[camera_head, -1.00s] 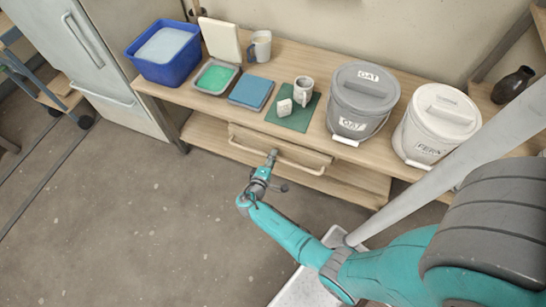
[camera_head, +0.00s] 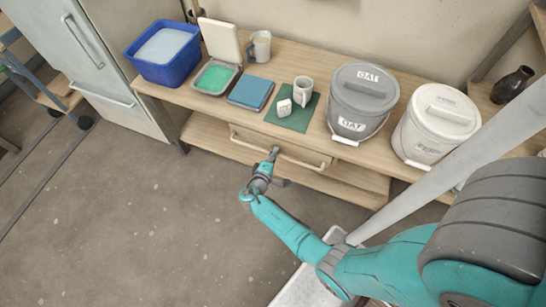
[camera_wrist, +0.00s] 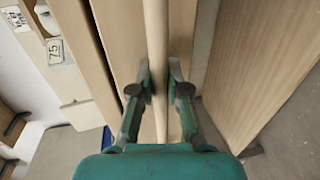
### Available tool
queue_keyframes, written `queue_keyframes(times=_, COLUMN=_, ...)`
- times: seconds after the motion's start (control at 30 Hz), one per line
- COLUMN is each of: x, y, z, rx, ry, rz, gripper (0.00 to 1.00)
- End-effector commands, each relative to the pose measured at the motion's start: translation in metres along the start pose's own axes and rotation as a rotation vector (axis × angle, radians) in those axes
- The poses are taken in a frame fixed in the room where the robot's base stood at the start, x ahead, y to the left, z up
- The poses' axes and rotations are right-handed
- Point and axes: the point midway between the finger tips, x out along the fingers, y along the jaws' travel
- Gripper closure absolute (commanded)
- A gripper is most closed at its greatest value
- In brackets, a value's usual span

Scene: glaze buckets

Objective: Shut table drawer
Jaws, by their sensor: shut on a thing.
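The table drawer (camera_head: 250,143) is a light wooden front under the tabletop, with a long pale bar handle (camera_head: 237,139) along it. In the head view it stands close to the table's front, and I cannot tell exactly how far out it is. My gripper (camera_head: 272,154) is at the middle of the handle. In the wrist view the handle (camera_wrist: 155,50) runs between the two fingers, and my gripper (camera_wrist: 160,85) is shut on it. The fingers hide a short part of the bar.
On the wooden table (camera_head: 300,66) stand a blue tub (camera_head: 150,70), a mug (camera_head: 303,90), a grey bucket (camera_head: 372,85) and a white bucket (camera_head: 440,125). A lower shelf (camera_head: 205,135) lies beneath the drawer. The floor in front is clear.

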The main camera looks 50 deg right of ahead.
Motion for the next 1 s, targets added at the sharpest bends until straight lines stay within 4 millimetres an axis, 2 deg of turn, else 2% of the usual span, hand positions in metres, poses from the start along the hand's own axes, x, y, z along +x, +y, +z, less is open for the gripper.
queue_keyframes(times=0.1, x=0.017, y=0.003, z=0.000, rx=0.001, ry=-0.002, rz=-0.001, gripper=1.00)
queue_keyframes(times=0.2, x=0.024, y=0.004, z=0.001, rx=0.000, ry=0.000, rz=-0.002, gripper=1.00)
queue_keyframes(times=0.5, x=0.026, y=0.005, z=0.000, rx=0.001, ry=0.000, rz=-0.002, gripper=1.00)
queue_keyframes(times=0.53, x=0.026, y=0.005, z=0.000, rx=0.001, ry=0.000, rz=-0.002, gripper=0.82)
queue_keyframes(times=0.63, x=0.026, y=0.005, z=0.000, rx=0.001, ry=0.000, rz=-0.001, gripper=0.59)
queue_keyframes(times=1.0, x=0.022, y=0.005, z=0.000, rx=0.000, ry=0.001, rz=-0.001, gripper=0.59)
